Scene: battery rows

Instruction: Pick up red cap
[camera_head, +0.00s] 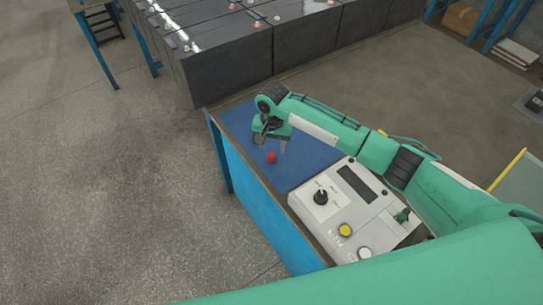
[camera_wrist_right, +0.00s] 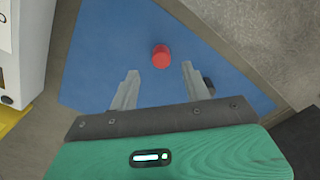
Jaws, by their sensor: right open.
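A small red cap (camera_head: 272,157) sits on the blue mat (camera_head: 311,148) on the workbench. In the right wrist view the cap (camera_wrist_right: 161,56) lies ahead of my fingertips, between the lines of the two fingers and a little apart from them. My right gripper (camera_head: 269,145) is open and empty and points down over the mat, close to the cap. It also shows in the right wrist view (camera_wrist_right: 160,78) with its fingers spread. My left gripper is not in view.
A white control box (camera_head: 344,207) with a black knob and buttons stands on the bench beside the mat. Dark battery blocks (camera_head: 228,65) stand in rows behind the bench. A small dark object (camera_wrist_right: 209,86) lies by the right-hand finger in the wrist view.

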